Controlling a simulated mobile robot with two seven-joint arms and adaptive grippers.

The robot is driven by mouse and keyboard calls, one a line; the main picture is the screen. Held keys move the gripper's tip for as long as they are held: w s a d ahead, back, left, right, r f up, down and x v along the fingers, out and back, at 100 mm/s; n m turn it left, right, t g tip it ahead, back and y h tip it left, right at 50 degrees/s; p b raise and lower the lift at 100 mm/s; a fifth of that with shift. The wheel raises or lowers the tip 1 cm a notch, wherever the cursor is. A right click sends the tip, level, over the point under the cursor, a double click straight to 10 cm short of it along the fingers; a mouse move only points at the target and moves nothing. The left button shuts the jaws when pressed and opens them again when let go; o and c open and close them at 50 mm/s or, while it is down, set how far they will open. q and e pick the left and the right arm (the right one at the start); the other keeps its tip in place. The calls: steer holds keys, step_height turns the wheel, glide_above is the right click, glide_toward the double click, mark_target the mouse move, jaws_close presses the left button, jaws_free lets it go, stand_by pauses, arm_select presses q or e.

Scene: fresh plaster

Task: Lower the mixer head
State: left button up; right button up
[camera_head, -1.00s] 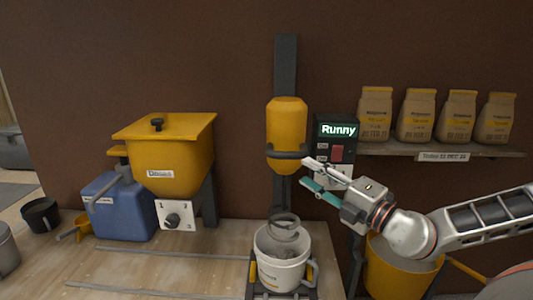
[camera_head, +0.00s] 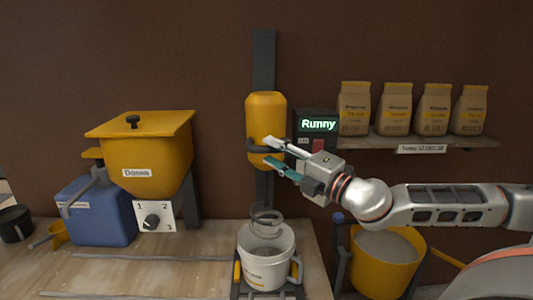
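The yellow mixer head (camera_head: 265,118) sits on a dark vertical column (camera_head: 264,68) with a dark handle bar (camera_head: 255,149) across its lower part. The coiled whisk (camera_head: 266,217) hangs below it, its lower end at the mouth of the white bucket (camera_head: 267,263). My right gripper (camera_head: 269,153) comes in from the right with its fingers spread, at the right part of the handle bar in the picture. I cannot tell whether the fingers touch the bar. The control box (camera_head: 317,122) reads "Runny" and is partly hidden behind my gripper. My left gripper is not in view.
A yellow hopper (camera_head: 146,155) with a dial (camera_head: 153,218) and a blue container (camera_head: 97,212) stand at left. Several paper bags (camera_head: 397,108) line the shelf (camera_head: 460,142). A yellow bucket (camera_head: 384,274) of grey material is below my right arm. The front-left bench (camera_head: 130,275) is mostly clear.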

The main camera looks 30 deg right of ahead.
steer(key=shift+w+r+p, duration=0.35)
steer(key=shift+w+p, duration=0.2)
steer(key=shift+p, duration=0.1)
steer(key=shift+w+a, duration=0.15)
steer(key=shift+w, duration=0.25)
steer(key=shift+w+a+f+p, duration=0.2)
steer(key=shift+w+p, duration=0.1)
steer(key=shift+p, duration=0.1)
jaws_close()
